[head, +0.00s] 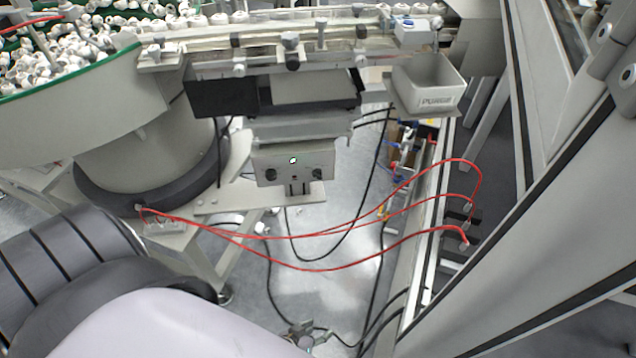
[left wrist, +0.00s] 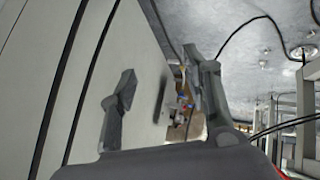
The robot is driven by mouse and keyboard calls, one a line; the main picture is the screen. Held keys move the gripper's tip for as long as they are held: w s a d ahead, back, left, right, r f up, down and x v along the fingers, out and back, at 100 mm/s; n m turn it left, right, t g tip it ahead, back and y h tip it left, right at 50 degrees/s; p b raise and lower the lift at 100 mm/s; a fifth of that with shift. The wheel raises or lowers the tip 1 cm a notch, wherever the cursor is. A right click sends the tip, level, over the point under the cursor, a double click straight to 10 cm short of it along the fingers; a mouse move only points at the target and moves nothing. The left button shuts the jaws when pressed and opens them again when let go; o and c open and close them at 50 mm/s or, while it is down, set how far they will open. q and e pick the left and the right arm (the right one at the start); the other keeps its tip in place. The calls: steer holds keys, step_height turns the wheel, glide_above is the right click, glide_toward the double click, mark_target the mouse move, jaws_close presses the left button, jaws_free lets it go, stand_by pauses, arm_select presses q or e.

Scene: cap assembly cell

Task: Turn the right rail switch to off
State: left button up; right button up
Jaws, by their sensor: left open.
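A grey control box (head: 293,163) hangs under the feeder rail (head: 300,50) in the head view. The control box is not recognisable there. My right gripper is not in view.
A bowl feeder (head: 80,125) full of white caps stands at the left. A grey bin marked PURGE (head: 428,88) hangs at the rail's right end. Red hoses (head: 330,268) loop across the space below the box. A pale frame post (head: 540,200) stands at the right.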

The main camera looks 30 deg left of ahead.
mark_target(317, 174)
arm_select(q)
steer(key=w+d+r+n+t+y, duration=0.1)
steer(key=w+r+n+t, duration=0.35)
steer(key=w+r, duration=0.35)
steer(key=w+d+r+n+t+y, duration=0.15)
steer(key=w+r+n+t, duration=0.35)
steer(key=r, duration=0.6)
steer(key=s+a+r+n+g+y+b, duration=0.1)
steer(key=a+r+n+g+y, duration=0.15)
steer(key=r+n+y, duration=0.65)
steer(key=s+a+r+n+g+y+b, duration=0.15)
steer(key=a+r+n, duration=0.3)
steer(key=n, duration=0.95)
steer(key=w+a+y, duration=0.1)
steer(key=w+a, duration=1)
steer(key=w, duration=0.2)
steer(key=shift+w+r, duration=0.15)
steer(key=shift+r, duration=0.1)
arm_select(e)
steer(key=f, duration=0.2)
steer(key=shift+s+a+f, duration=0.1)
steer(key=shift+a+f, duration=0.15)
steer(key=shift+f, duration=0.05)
arm_select(q)
steer(key=shift+g, duration=0.25)
steer(key=shift+c, duration=0.2)
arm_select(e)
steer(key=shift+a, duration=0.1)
